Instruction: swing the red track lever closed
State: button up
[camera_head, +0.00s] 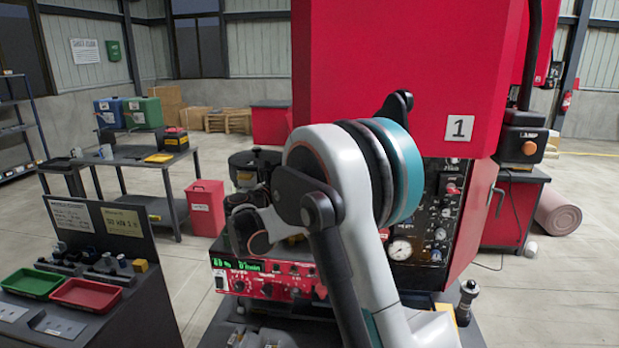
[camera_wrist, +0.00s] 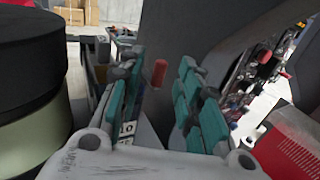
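In the wrist view a small red cylindrical grip (camera_wrist: 159,72), which looks like the red track lever's handle, stands roughly upright and slightly tilted. My gripper (camera_wrist: 158,66) is open, with a teal-padded finger on each side of the red grip. Gaps show between the grip and both fingers, so I see no contact. I cannot tell how deep the grip sits between the fingertips. The lever's lower part and pivot are not clear. In the head view my own arm covers the lever and most of the work area.
A grey wall (camera_wrist: 195,30) rises behind the fingers. A red ribbed block (camera_wrist: 290,145) is at lower right. The large red machine (camera_head: 400,60) fills the head view's middle.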

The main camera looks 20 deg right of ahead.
jog(key=v, duration=0.7)
jog(key=shift+s+a, duration=0.15)
jog(key=shift+a, duration=0.05)
jog(key=s+f+m+g+y+b, duration=0.1)
jog(key=s+f+m+y, duration=0.2)
jog(key=s, duration=0.4)
jog(key=s+f+m+y+b, duration=0.1)
jog(key=s+m+y+b, duration=0.1)
jog(key=s+m, duration=0.3)
jog(key=s+f+m+g+y+b, duration=0.1)
jog(key=s+f+m+y, duration=0.15)
jog(key=s, duration=0.55)
jog(key=s+a+f+m+y+b, duration=0.2)
jog(key=s+a+f+m+y, duration=0.2)
jog(key=s, duration=0.5)
jog(key=s+a+f+m+y+b, duration=0.2)
jog(key=s+a+f+m+y, duration=0.2)
jog(key=s+m, duration=0.5)
notch_tip(320, 180, down, 3)
jog(key=shift+s+a+f+t, duration=0.2)
jog(key=shift+s+a+t, duration=0.2)
jog(key=shift+s+a, duration=0.5)
jog(key=shift+w, duration=0.1)
